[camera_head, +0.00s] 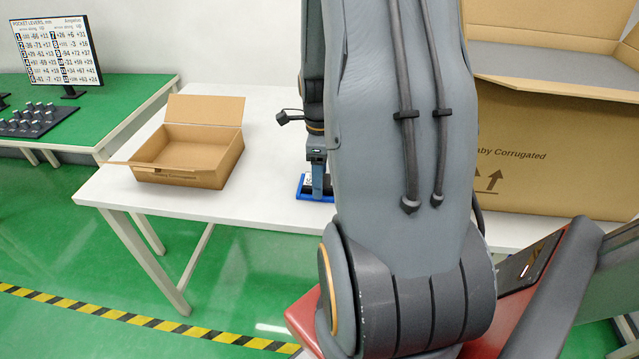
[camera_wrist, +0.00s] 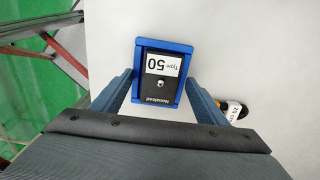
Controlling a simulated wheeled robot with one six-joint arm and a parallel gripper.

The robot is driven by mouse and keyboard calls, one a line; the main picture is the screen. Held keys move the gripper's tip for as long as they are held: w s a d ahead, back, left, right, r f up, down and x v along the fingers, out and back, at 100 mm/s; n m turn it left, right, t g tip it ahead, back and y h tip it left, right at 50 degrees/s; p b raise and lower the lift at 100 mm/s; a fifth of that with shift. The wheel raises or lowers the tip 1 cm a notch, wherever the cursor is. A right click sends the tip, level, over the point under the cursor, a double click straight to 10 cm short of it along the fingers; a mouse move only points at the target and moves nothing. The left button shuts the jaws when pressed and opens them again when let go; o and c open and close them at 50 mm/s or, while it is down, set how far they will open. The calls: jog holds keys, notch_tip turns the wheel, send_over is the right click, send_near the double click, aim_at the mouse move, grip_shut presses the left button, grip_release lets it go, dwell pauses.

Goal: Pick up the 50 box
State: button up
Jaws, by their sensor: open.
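The 50 box is a small blue-rimmed box with a black top and a white label reading "Type 50". In the wrist view the 50 box (camera_wrist: 160,91) lies on the white table, between and slightly beyond the fingers of my gripper (camera_wrist: 165,85). The fingers are open, one on each side, with a gap to the box. In the head view the blue box (camera_head: 308,190) is partly hidden behind my gripper (camera_head: 318,185) and my arm.
An open cardboard box (camera_head: 188,158) stands at the left of the white table (camera_head: 262,140). A large open carton (camera_head: 545,155) fills the right. A black and orange item (camera_wrist: 233,110) with a white label lies right of the right finger. A green table with a screen (camera_head: 57,52) is far left.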

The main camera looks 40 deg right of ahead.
jog(key=c, duration=1.2)
jog(key=shift+r, duration=0.1)
jog(key=shift+c, duration=0.2)
